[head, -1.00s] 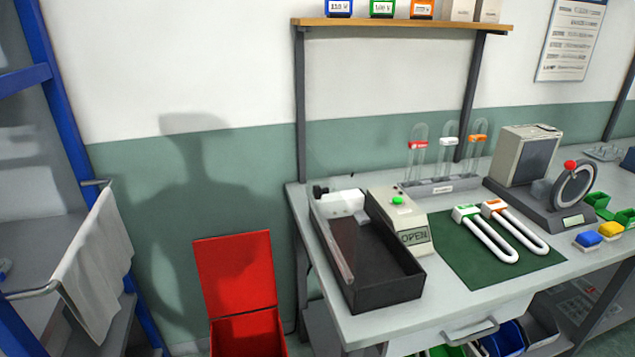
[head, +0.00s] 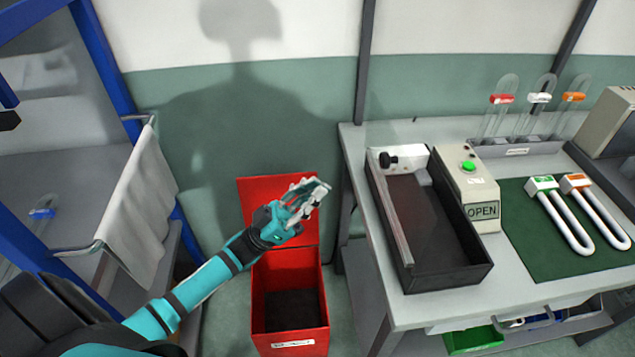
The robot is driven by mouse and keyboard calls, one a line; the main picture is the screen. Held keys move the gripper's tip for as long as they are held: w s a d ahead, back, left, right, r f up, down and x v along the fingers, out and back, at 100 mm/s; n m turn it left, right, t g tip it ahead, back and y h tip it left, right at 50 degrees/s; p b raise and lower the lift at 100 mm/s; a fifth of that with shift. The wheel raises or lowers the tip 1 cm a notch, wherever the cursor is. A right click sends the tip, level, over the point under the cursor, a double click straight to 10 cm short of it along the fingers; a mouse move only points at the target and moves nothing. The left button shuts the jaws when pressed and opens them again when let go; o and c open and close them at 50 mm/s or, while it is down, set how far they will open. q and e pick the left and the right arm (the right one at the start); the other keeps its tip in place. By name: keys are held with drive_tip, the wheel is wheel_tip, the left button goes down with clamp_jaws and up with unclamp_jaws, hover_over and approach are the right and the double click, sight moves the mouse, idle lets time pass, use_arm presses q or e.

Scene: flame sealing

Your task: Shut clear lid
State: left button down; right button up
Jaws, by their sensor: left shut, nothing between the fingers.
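A black open-topped box (head: 482,272) stands on the bench, with a white block and black knob (head: 390,161) at its back. A thin grey edge (head: 395,215) runs along its left side; this looks like the clear lid seen nearly edge-on, standing open. The box's dark floor shows uncovered. The control unit beside it shows an OPEN sign (head: 483,211) and a green button (head: 468,166). My left gripper (head: 318,191) is shut and empty, in the air left of the bench and apart from the box. My right gripper is out of view.
A red bin (head: 324,300) with its lid raised stands on the floor below my left gripper. A green mat (head: 545,262) with white-and-green and white-and-orange U-shaped pieces lies right of the unit. A tube rack (head: 520,149) stands behind. A towel (head: 135,205) hangs at left.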

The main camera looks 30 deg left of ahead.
use_arm(q)
drive_tip(key=w+d+r+p, duration=0.3)
drive_tip(key=w+d+r, duration=0.1)
drive_tip(key=w+d, duration=0.1)
drive_tip(key=shift+w+d+r+p, duration=0.2)
drive_tip(key=shift+w+d+p, duration=0.1)
drive_tip(key=shift+d, duration=0.55)
